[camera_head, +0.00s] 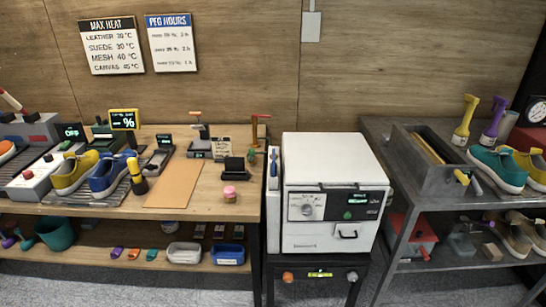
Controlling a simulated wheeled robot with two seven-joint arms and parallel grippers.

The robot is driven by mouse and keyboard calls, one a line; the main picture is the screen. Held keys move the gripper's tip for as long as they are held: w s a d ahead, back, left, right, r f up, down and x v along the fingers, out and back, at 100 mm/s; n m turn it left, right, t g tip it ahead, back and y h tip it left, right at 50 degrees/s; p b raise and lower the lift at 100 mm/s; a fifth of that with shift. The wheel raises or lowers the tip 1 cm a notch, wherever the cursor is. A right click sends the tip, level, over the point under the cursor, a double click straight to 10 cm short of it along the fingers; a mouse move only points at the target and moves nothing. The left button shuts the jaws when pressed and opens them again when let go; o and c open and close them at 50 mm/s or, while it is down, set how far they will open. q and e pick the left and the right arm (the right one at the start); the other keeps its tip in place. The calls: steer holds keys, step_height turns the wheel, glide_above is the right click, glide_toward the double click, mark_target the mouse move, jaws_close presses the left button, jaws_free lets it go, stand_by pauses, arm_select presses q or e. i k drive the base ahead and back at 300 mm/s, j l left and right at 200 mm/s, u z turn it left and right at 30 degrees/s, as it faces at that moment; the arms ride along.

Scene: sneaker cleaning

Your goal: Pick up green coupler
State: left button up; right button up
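Several small green items show, and I cannot tell for sure which is the green coupler. A small green-teal piece (152,254) lies on the lower shelf at the left, at the right end of a row with a purple piece (117,253) and an orange piece (134,254). A small dark green object (252,155) stands on the left bench top near its right edge. A bright yellow-green piece (320,273) is under the white oven, between two small round pieces. Neither of my grippers is in view.
The left bench (215,200) holds a yellow shoe (75,172), a blue shoe (108,175) and a tan mat (174,184). The white oven (333,185) stands between the benches. The right bench holds a grey bin (430,180) and more shoes. A teal pot (55,232) sits on the lower left shelf.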

mark_target(251, 151)
steer(key=i+z, duration=0.45)
steer(key=i, duration=1.15)
